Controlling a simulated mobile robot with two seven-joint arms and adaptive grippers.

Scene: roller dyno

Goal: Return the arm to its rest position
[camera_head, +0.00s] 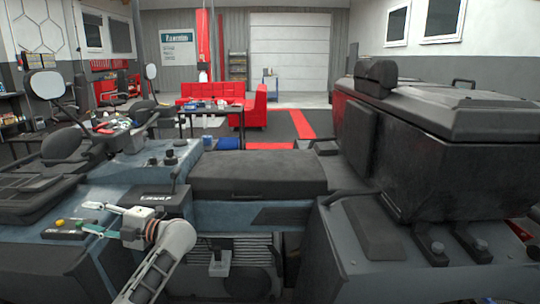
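My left arm (163,262) comes up from the bottom edge, left of the middle, and bends at the wrist (141,226). My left gripper (88,217) points left over the blue-grey machine. Its two fingers look spread apart, with a gap and nothing seen between them. A small dark box (62,235) with yellow and red knobs lies just beyond the fingertips; I cannot tell whether they touch it. My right arm and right gripper are not in view.
A blue-grey machine body (120,182) with a black padded top (255,172) fills the foreground. A bulky dark housing (445,150) stands on the right. A dark label block (160,199) is close above my wrist. A red sofa (255,108) and table are farther back.

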